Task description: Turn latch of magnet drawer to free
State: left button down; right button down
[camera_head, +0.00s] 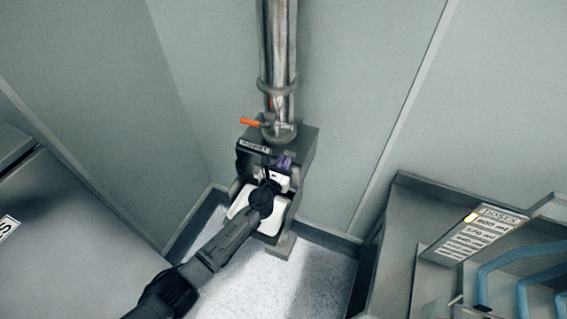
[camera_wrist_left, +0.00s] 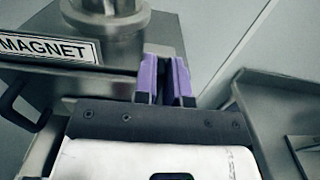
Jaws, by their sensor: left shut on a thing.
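The grey magnet housing (camera_head: 302,144) stands against the wall under a steel pipe. Its MAGNET label (camera_wrist_left: 48,48) shows at the left in the left wrist view. My left gripper (camera_head: 284,162) is at the front of the housing, with its purple fingertips (camera_wrist_left: 167,80) close together. They are shut on the latch, a narrow dark piece mostly hidden between them. I cannot tell the latch's angle. A black handle (camera_wrist_left: 24,106) shows at the left of the housing front. My right gripper is not in view.
An orange lever (camera_head: 250,121) sticks out left from the pipe (camera_head: 281,50) above the housing. A grey cabinet (camera_head: 75,235) stands at the left. A grey bench with a sign (camera_head: 472,236) and blue tubes (camera_head: 515,262) is at the right.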

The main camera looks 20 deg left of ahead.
pick_arm(q)
jog(key=shift+n, duration=0.3)
jog(key=shift+a+f+n+b, duration=0.35)
jog(key=shift+n+b, duration=0.5)
jog(key=shift+n, duration=2.05)
jog(key=shift+a+f+n+b, duration=0.4)
jog(key=shift+n+b, duration=0.5)
jog(key=shift+n, duration=2)
jog(key=shift+a+f+n+b, duration=0.35)
jog(key=shift+n+b, duration=0.5)
jog(key=shift+n, duration=2.05)
jog(key=c, duration=1.2)
grip_release()
